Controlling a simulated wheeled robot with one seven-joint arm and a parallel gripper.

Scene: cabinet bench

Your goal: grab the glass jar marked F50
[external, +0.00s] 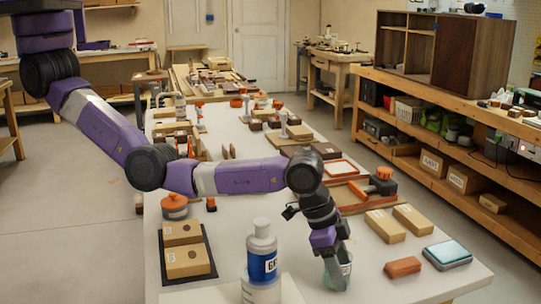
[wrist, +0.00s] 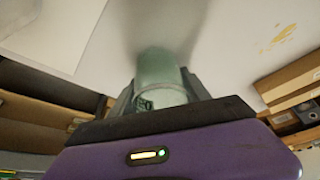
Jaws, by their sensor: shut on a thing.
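A pale green glass jar (external: 337,278) is at the near right part of the white table. It carries a small white label that I cannot read in the external view. In the wrist view the glass jar (wrist: 159,66) sits between the two fingers, with a dark mark on its side. My gripper (external: 338,258) points down and is shut on the jar, with fingers on both sides of it; the gripper (wrist: 158,92) also shows in the wrist view. I cannot tell whether the jar touches the table.
A white bottle with a blue label (external: 262,262) stands left of the jar. An orange-brown block (external: 403,266) and a grey-blue tin (external: 447,254) lie to the right. Cardboard boxes (external: 385,226) are behind. Bare white table (external: 371,283) lies beside the jar.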

